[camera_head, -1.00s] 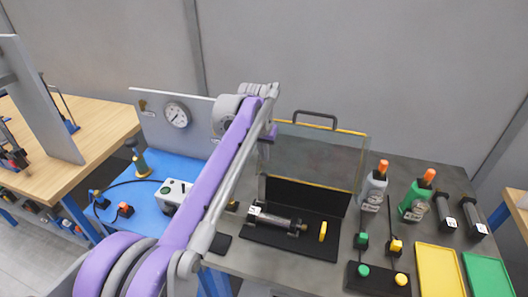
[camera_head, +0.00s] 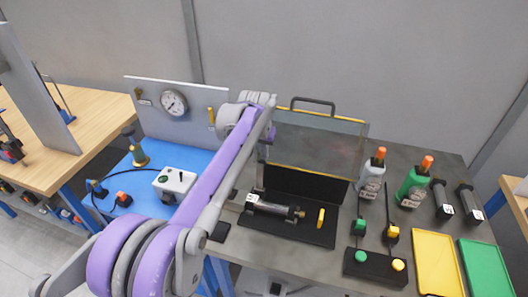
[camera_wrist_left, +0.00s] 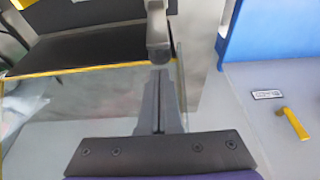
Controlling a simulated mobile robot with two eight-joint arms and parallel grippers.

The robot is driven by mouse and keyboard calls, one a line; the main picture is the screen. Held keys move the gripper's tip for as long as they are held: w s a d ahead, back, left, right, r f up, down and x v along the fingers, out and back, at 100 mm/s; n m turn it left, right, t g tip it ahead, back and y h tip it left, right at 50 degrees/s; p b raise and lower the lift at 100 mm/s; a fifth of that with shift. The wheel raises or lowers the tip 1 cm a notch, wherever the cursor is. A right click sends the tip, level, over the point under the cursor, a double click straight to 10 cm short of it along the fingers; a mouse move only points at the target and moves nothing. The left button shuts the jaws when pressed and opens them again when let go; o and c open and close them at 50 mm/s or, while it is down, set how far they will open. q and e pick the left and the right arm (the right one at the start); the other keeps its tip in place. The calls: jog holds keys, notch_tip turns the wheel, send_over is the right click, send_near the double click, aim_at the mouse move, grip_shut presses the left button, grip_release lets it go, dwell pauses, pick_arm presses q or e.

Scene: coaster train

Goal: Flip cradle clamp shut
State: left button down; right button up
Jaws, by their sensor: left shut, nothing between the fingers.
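A dark cylinder (camera_head: 275,208) with a white label lies on a black base (camera_head: 300,233) on the grey bench. A small yellow lever (camera_head: 321,218) stands upright just right of the cylinder and apart from it; I cannot tell for certain whether it is the cradle clamp. My left arm crosses the head view from the lower left, and its wrist is above and behind the cylinder. The left gripper (camera_wrist_left: 160,88) shows in the left wrist view, shut and empty. Its fingertips are largely hidden in the head view. My right gripper is not in view.
A clear guard (camera_head: 315,145) with a yellow edge and dark handle stands raised behind the base. Left are a gauge panel (camera_head: 150,110) with a yellow lever (camera_head: 211,117) and a control box (camera_head: 174,182). Bottles, a button box (camera_head: 375,267) and trays (camera_head: 438,262) fill the right.

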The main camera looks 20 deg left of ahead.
pick_arm(q)
jog(key=shift+s+r+t, duration=0.1)
jog(key=shift+s+t, duration=0.2)
jog(key=shift+s, duration=0.2)
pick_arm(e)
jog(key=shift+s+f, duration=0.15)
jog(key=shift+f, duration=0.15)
